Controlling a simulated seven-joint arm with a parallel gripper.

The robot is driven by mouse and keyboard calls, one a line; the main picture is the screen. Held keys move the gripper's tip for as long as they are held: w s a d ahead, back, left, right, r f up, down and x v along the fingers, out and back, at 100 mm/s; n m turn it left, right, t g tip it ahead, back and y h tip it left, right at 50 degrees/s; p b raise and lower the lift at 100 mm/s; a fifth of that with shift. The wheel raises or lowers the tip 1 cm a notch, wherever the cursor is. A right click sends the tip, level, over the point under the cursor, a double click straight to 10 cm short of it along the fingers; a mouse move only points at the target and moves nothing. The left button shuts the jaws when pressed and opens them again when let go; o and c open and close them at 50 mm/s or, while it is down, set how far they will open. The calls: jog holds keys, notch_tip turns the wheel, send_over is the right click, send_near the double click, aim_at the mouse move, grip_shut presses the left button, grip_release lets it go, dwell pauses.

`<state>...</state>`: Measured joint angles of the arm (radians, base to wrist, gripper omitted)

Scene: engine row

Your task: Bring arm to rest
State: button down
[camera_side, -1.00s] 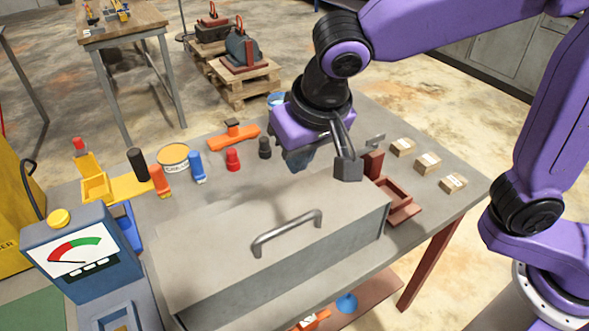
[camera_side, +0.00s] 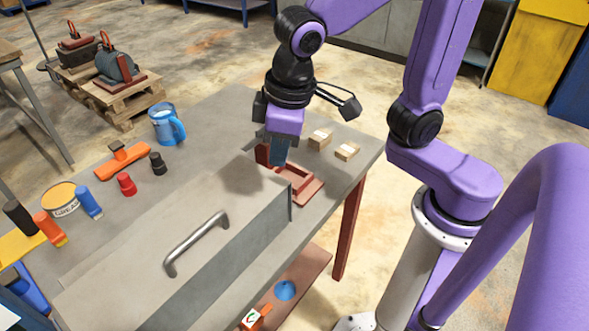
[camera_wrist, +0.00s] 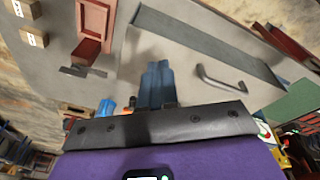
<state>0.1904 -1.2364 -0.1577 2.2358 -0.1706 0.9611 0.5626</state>
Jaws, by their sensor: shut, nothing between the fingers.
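My gripper (camera_side: 279,152) is a purple housing with blue-grey fingers pointing down. It is over the right part of the grey workbench (camera_side: 222,112), beside the right end of a long grey metal box with a bar handle (camera_side: 197,243). In the wrist view its two fingers (camera_wrist: 157,84) are together with nothing between them. A dark red tray (camera_side: 300,190) lies on the bench just right of and below the fingers in the side view. I cannot tell the exact height of the fingertips above the bench.
Small cardboard boxes (camera_side: 347,151) stand at the bench's right edge. A blue jug (camera_side: 166,125), a black cap (camera_side: 158,163), a red cap (camera_side: 126,184), an orange tool (camera_side: 122,160) and a grease tin (camera_side: 62,199) stand on the left. The bench's back middle is clear.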

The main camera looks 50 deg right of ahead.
jog(key=s+d+f+n+g, duration=0.1)
jog(key=s+d+f+n, duration=0.1)
jog(key=s+d, duration=0.4)
jog(key=s+d+f+n, duration=0.1)
jog(key=s+d+n, duration=0.3)
jog(key=s+d, duration=0.1)
jog(key=shift+s+d+f+g, duration=0.4)
jog(key=shift+d, duration=0.3)
dwell(0.7)
